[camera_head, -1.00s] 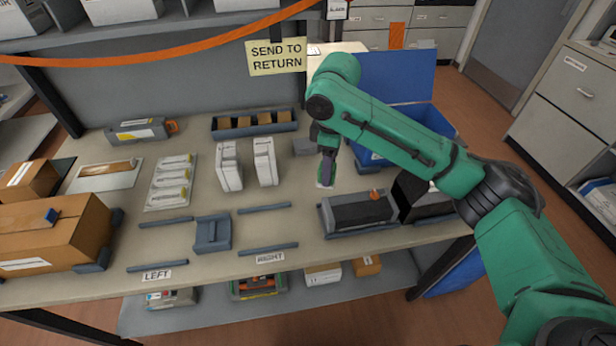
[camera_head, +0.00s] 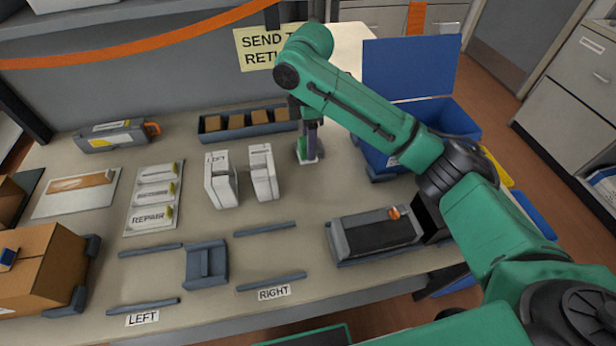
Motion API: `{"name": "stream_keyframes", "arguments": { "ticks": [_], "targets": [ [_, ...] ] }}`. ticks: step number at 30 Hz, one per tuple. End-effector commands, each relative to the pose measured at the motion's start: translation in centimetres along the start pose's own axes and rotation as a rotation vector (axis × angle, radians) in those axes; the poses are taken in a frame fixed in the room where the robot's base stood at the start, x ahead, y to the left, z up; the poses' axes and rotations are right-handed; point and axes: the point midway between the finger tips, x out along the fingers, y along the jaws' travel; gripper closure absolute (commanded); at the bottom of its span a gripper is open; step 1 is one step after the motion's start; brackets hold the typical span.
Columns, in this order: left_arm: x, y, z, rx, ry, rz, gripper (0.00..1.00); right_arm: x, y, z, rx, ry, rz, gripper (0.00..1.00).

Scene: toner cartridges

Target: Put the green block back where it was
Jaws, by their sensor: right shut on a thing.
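My right gripper (camera_head: 308,150) points down at the worktable (camera_head: 320,205), right of the two white upright boxes and left of the blue bin. It is shut on a small green block (camera_head: 302,146), which shows only as a narrow strip at the left of the fingers. A small white patch (camera_head: 310,161) shows just under the fingertips. I cannot tell whether the block touches the table. My left gripper is not in view.
White boxes (camera_head: 221,180) (camera_head: 263,173) stand left of the gripper. Behind is a tray (camera_head: 210,135) with brown blocks. A blue bin (camera_head: 408,76) stands at right, and a dark cartridge in a grey cradle (camera_head: 338,244) lies in front. Bare table lies between.

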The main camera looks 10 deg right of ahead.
Motion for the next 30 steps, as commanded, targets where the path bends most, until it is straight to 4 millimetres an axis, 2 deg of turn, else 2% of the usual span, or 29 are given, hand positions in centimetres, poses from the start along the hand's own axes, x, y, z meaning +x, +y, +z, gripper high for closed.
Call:
{"name": "stream_keyframes", "arguments": {
  "ticks": [3, 6, 12, 15, 18, 26, 27, 28, 30],
  "targets": [
    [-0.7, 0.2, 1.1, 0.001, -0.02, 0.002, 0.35, 3.6, -0.1, 0.2, 0.002, -0.003, -0.003, 1.0],
    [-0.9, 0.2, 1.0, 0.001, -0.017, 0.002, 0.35, 6.4, 0.0, 0.2, 0.002, -0.004, -0.001, 1.0],
    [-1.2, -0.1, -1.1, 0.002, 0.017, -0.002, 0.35, 9.8, 0.0, 0.2, 0.002, -0.004, 0.0, 1.0],
    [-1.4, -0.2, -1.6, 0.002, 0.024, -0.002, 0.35, 11.7, 0.0, 0.1, 0.001, -0.003, 0.001, 1.0],
    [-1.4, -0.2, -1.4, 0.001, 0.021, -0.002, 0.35, 12.4, 0.1, 0.1, 0.0, -0.002, 0.003, 1.0],
    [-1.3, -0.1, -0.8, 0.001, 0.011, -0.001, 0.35, 12.6, 0.1, 0.1, 0.001, -0.002, 0.003, 1.0],
    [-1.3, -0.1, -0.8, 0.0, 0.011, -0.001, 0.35, 12.6, 0.1, 0.1, 0.001, -0.002, 0.003, 0.38],
    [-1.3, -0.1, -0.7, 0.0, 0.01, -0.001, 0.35, 12.6, 0.1, 0.1, 0.001, -0.002, 0.003, 0.26],
    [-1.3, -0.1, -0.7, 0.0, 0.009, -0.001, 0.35, 12.6, 0.1, 0.1, 0.001, -0.002, 0.003, 0.23]
  ]
}}
